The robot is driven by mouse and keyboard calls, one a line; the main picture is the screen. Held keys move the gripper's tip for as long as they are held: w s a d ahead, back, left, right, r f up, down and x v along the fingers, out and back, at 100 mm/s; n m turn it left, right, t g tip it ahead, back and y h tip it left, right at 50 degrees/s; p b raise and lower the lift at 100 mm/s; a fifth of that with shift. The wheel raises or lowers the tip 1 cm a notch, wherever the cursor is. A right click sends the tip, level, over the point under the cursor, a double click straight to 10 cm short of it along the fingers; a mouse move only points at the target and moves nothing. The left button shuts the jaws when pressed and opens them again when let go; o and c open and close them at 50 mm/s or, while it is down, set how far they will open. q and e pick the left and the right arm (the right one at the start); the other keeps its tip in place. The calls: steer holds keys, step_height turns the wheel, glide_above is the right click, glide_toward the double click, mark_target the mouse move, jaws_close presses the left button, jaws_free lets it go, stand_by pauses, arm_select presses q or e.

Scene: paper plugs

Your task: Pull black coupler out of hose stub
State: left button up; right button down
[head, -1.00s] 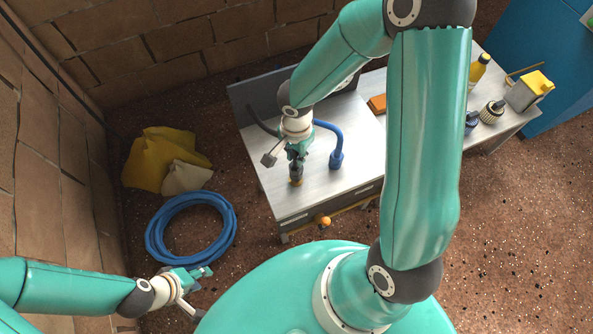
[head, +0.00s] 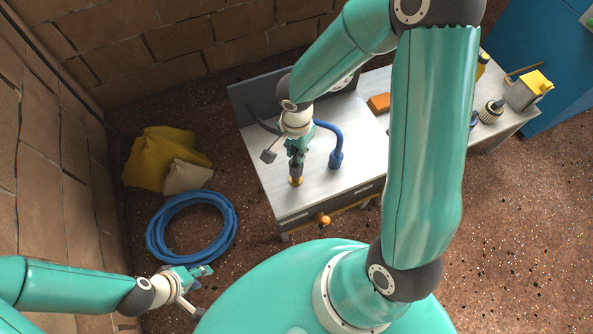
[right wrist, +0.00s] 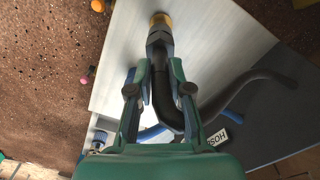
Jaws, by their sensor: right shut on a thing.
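The black coupler (head: 296,169) stands near the front left of the metal bench, with a brass-coloured ring (head: 295,181) at its lower end. In the right wrist view, the dark coupler (right wrist: 157,46) meets the brass ring (right wrist: 161,20) at the top, and a black hose (right wrist: 185,105) bends away from it. My right gripper (head: 297,152) is shut on the coupler from above, a finger on each side. Whether the coupler is seated in the ring or apart from it, I cannot tell. My left gripper (head: 204,271) is away from the bench at lower left, with its jaw opening unclear.
A blue hose with a blue end (head: 336,160) stands just right of my right gripper. A blue hose coil (head: 191,228) and yellow sacks (head: 160,160) lie on the floor at left.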

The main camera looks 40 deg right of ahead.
steer(key=shift+r+p, duration=0.45)
steer(key=shift+r, duration=1.05)
steer(key=shift+w, duration=0.1)
